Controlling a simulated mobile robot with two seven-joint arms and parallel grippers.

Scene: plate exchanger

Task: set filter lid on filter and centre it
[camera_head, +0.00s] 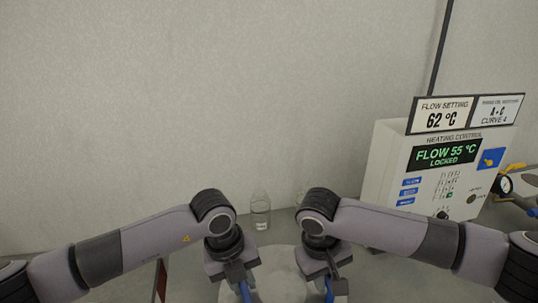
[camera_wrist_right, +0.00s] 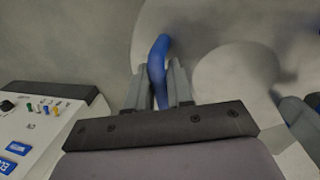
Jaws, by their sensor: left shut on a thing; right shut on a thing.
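The filter lid (camera_head: 279,284) is a pale round disc, cut off by the bottom edge of the head view. It also fills the upper right of the right wrist view (camera_wrist_right: 225,75). My right gripper (camera_head: 328,290) is shut on a blue handle (camera_wrist_right: 159,60) at the lid's right side. My left gripper (camera_head: 243,289) is shut on the other blue handle (camera_head: 246,293) at the left side. The filter cannot be made out; the lid and my arms cover that area. Whether the lid touches it or is centred, I cannot tell.
A clear bottle (camera_head: 260,212) stands behind the lid near the wall. A white heating control box (camera_head: 395,165) with signs on top stands at the right. A gauge (camera_head: 505,184) and piping are at the far right edge.

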